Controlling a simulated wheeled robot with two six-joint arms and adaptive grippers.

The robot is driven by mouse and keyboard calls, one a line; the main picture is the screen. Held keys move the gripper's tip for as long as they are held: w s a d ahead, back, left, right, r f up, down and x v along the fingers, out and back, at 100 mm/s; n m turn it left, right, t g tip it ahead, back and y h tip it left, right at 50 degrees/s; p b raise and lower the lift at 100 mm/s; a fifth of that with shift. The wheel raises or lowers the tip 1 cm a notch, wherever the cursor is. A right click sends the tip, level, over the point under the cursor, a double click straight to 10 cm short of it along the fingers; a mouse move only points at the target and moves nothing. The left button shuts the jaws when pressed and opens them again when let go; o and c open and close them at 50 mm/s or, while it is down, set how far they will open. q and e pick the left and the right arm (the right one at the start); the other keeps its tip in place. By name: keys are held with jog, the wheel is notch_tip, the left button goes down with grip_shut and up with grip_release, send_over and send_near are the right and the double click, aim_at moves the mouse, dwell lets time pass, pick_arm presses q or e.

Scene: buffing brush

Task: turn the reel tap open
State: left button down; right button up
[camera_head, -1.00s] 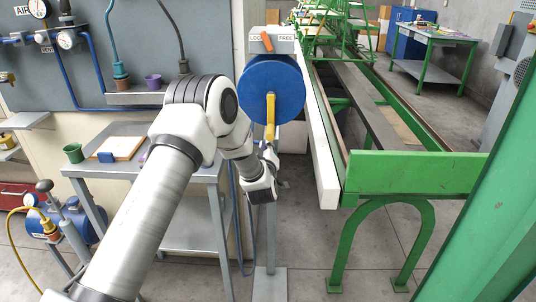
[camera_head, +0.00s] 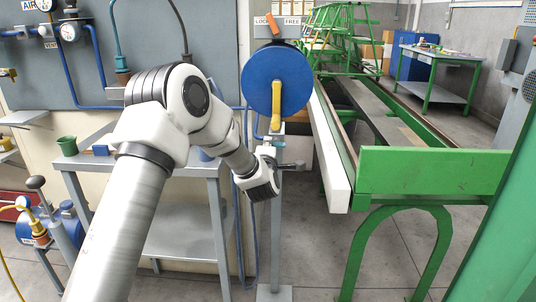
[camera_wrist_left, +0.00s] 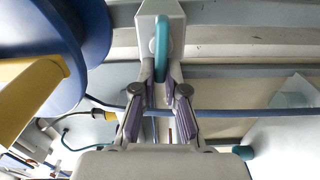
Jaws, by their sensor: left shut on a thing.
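The reel is a blue disc (camera_head: 262,88) with a yellow crank (camera_head: 276,103), on a grey post. In the left wrist view the blue reel (camera_wrist_left: 95,25) and yellow crank (camera_wrist_left: 28,95) fill the upper left. The tap shows there as a teal lever (camera_wrist_left: 161,45) on a pale grey block at top centre. My left gripper (camera_wrist_left: 160,82) is shut on the lower end of this teal lever. In the head view my left gripper (camera_head: 289,165) is just below the reel beside the post, and the teal lever cannot be made out. My right gripper is not in view.
A LOCK/FREE box (camera_head: 277,29) with an orange lever sits above the reel. A grey table (camera_head: 185,168) with a green cup (camera_head: 66,145) stands left, behind my arm. A green frame (camera_head: 430,170) with a white beam (camera_head: 328,150) stands close on the right. Floor shows between.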

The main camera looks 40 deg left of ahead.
pick_arm(q)
jog(key=shift+f+n+b, duration=0.3)
jog(key=shift+n+b, duration=0.15)
jog(key=shift+n, duration=0.05)
jog(key=c, duration=1.2)
grip_release()
jog(key=shift+r, duration=0.1)
jog(key=v, duration=1.2)
jog(key=shift+s, duration=0.15)
jog(key=shift+a, duration=0.1)
